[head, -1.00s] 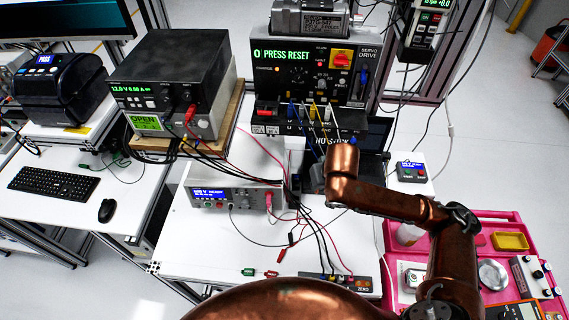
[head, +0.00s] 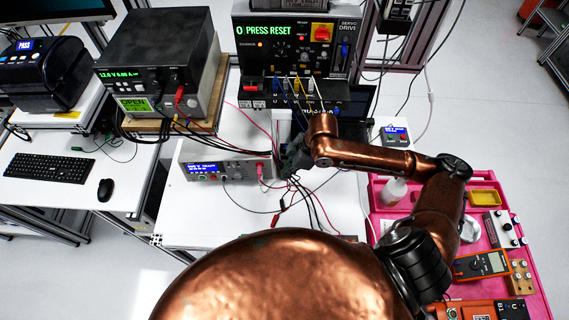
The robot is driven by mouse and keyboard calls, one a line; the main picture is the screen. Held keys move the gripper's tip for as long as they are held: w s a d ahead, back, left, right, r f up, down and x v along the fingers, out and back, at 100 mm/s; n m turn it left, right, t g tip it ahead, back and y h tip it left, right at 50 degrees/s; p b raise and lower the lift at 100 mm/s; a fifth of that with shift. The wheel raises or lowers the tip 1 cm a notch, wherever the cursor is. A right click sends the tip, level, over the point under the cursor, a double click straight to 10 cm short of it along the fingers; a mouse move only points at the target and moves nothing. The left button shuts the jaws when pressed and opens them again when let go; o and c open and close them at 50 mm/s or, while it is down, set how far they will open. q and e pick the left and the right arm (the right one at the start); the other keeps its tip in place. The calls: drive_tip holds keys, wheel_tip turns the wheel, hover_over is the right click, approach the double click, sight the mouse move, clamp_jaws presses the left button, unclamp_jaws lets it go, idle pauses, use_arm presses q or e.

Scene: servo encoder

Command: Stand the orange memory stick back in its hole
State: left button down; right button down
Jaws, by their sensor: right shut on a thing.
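My right gripper (head: 293,163) is dark and small in the head view, at the end of the copper arm. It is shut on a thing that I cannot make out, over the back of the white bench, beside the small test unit. I cannot pick out the orange memory stick or its hole; the gripper and arm may hide them. My left gripper is not in view.
The servo drive (head: 298,60) reads "PRESS RESET" and has several leads plugged in front. The test unit (head: 205,172) and loose cables lie left of the gripper. A small blue-screen box (head: 395,136) stands right. A pink cart (head: 530,270) holds a bottle, meter and trays.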

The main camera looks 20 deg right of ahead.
drive_tip(key=w+d+f, duration=0.1)
drive_tip(key=w+f, duration=0.1)
drive_tip(key=w, duration=0.1)
drive_tip(key=w+d+f, duration=0.2)
drive_tip(key=w+f, duration=0.1)
drive_tip(key=w+d+f, duration=0.1)
drive_tip(key=w+f, duration=0.1)
drive_tip(key=w, duration=0.1)
drive_tip(key=shift+w+d+f, duration=0.15)
drive_tip(key=shift+w+f, duration=0.1)
drive_tip(key=shift+f, duration=0.15)
drive_tip(key=shift+w+d+f, duration=0.1)
drive_tip(key=shift+w+f, duration=0.15)
drive_tip(key=shift+f, duration=0.1)
drive_tip(key=shift+f+p, duration=0.3)
drive_tip(key=shift+f, duration=0.1)
drive_tip(key=shift+d+f, duration=0.1)
drive_tip(key=shift+f, duration=1.15)
drive_tip(key=c, duration=2.5)
unclamp_jaws()
drive_tip(key=shift+f, duration=0.15)
drive_tip(key=shift+c, duration=0.2)
drive_tip(key=o, duration=0.4)
drive_tip(key=shift+o, duration=0.2)
